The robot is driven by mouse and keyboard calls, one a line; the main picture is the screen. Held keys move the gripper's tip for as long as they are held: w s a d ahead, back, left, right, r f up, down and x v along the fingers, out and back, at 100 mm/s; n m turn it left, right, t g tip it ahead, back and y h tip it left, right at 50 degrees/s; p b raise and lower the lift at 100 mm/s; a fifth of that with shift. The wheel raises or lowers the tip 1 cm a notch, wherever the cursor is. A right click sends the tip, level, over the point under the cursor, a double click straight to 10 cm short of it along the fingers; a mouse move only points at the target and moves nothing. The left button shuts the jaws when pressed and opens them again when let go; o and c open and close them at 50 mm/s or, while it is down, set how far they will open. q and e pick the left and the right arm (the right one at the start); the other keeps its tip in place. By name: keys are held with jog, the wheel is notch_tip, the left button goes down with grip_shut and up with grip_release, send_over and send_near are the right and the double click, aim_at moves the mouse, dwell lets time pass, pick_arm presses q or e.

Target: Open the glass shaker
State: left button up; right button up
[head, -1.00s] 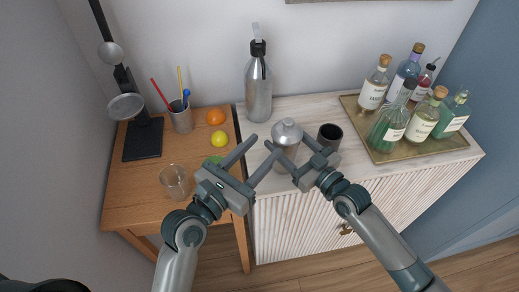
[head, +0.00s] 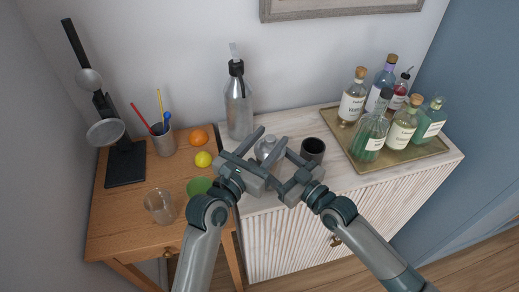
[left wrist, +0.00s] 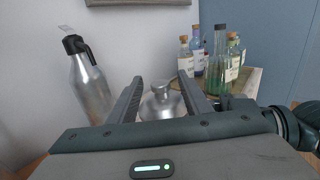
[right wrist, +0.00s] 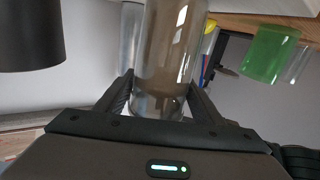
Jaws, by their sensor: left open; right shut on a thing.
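The shaker (head: 265,148) is a silver-capped vessel standing at the left front of the white cabinet top, partly hidden by my grippers. Its rounded metal cap (left wrist: 161,100) with a small knob lies between my left gripper's fingers (left wrist: 160,82) in the left wrist view. My left gripper (head: 272,137) is open, with its fingers on either side of the cap. My right gripper (head: 268,160) is shut on the shaker lower down. In the right wrist view, the see-through glass body (right wrist: 165,60) sits between its fingers (right wrist: 162,90).
A dark cup (head: 313,149) stands close right of the shaker. A steel pump bottle (head: 239,105) stands behind. A brass tray (head: 405,158) of bottles is at right. The wooden table holds a clear glass (head: 159,207), green cup (head: 198,186), lemon (head: 203,159) and orange (head: 198,137).

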pick_arm(q)
jog(key=shift+w+d, duration=0.25)
jog(key=shift+w, duration=0.25)
jog(key=shift+c, duration=0.4)
grip_shut()
jog(key=shift+r, duration=0.25)
jog(key=shift+r, duration=0.5)
jog(key=shift+r, duration=0.4)
dwell(0.4)
